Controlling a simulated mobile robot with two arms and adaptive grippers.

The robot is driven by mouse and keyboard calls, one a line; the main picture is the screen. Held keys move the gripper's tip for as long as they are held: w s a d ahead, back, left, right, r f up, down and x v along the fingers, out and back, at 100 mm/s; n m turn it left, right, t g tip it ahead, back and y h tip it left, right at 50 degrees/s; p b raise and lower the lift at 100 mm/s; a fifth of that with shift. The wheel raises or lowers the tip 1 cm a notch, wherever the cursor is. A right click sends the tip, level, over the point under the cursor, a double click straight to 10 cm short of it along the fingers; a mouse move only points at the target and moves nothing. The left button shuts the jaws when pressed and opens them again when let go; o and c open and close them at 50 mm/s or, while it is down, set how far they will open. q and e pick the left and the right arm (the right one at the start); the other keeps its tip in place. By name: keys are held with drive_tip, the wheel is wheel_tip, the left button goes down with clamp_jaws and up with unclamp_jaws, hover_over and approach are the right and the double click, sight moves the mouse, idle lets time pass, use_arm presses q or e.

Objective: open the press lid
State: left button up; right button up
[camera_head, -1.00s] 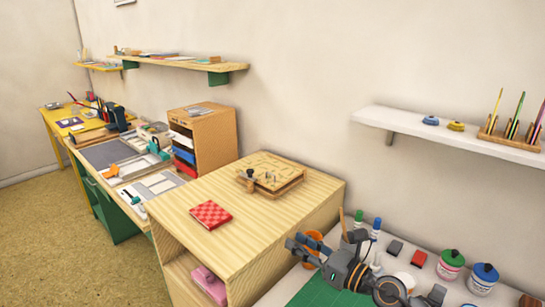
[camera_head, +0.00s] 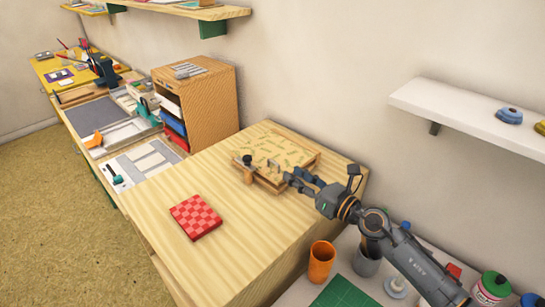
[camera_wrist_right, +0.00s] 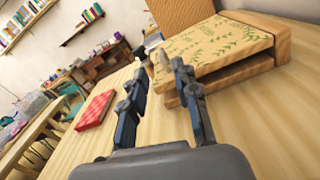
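The press (camera_head: 285,152) is a light wooden box with a green leaf pattern on its lid, on the wooden cabinet top. Its lid (camera_wrist_right: 215,40) lies level over the base, with a dark gap between the boards in the right wrist view. A dark and wooden knob fitting (camera_head: 248,168) is at its left front corner. My right gripper (camera_head: 288,178) is at the press's front right side, fingers pointing left. In the right wrist view, its fingers (camera_wrist_right: 160,68) are apart with nothing held between them; whether they touch the press is unclear. My left gripper is not in view.
A red checkered block (camera_head: 195,217) lies on the cabinet top (camera_head: 255,235), whose front is mostly clear. An orange cup (camera_head: 320,262) and grey cup (camera_head: 366,258) stand below my right arm. A white wall shelf (camera_head: 455,108) is at the right.

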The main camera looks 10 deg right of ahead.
sight(272, 161)
drive_tip(key=x, duration=0.8)
drive_tip(key=shift+w, duration=0.15)
drive_tip(key=shift+w+a, duration=0.3)
drive_tip(key=shift+w, duration=0.15)
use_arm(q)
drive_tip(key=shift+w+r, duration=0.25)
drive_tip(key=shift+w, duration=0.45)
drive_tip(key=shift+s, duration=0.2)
use_arm(e)
clamp_jaws()
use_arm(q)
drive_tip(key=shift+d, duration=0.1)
